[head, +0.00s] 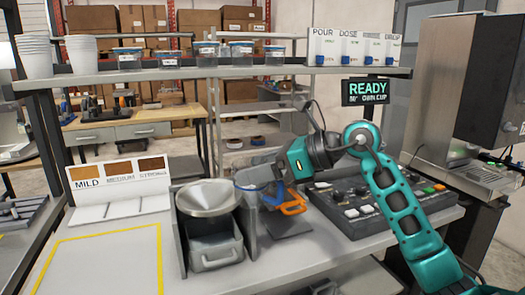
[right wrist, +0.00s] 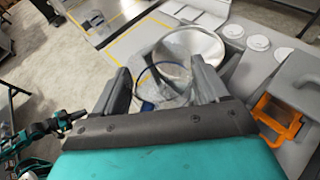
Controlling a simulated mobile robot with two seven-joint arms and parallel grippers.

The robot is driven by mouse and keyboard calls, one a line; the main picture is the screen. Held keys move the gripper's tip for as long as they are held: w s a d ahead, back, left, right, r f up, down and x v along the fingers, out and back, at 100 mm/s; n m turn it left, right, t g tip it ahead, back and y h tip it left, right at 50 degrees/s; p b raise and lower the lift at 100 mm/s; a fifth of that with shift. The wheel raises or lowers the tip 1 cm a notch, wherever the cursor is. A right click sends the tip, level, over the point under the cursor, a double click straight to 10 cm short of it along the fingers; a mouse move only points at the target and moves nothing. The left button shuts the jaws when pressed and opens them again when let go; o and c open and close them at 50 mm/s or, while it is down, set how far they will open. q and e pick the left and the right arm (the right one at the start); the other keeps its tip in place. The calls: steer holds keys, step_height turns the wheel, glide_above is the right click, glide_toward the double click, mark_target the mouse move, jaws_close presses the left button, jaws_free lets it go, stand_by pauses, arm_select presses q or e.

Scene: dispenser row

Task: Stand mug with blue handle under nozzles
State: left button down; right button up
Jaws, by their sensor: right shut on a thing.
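My right gripper (head: 268,186) is shut on a clear mug with a blue handle (right wrist: 147,104). In the right wrist view, the mug sits between the two fingers (right wrist: 163,88), and its blue rim line shows. The gripper is just right of the metal funnel (head: 208,197), above the counter. The steel machine (head: 465,90) stands far right, with nozzles (head: 510,129) over a drip tray (head: 488,174). Teal and black parts of my left arm show at the lower left of the wrist view.
An orange handle (head: 291,205) on a grey part is close to the gripper. A control panel (head: 375,207) with buttons lies between it and the machine. A shelf (head: 220,72) with cups and lidded tubs crosses above. A yellow-outlined area (head: 105,232) at left is clear.

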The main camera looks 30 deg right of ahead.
steer(key=s+a+f+n+g, duration=0.1)
steer(key=s+a+f, duration=0.1)
steer(key=f, duration=0.5)
steer(key=s+a+f+n+y, duration=0.1)
steer(key=s+a+f, duration=0.1)
steer(key=a+f, duration=0.3)
steer(key=s+a+f+n+g+y, duration=0.1)
steer(key=s+a+f, duration=0.2)
steer(key=f, duration=0.6)
steer(key=shift+a+g, duration=0.3)
steer(key=shift+s, duration=0.1)
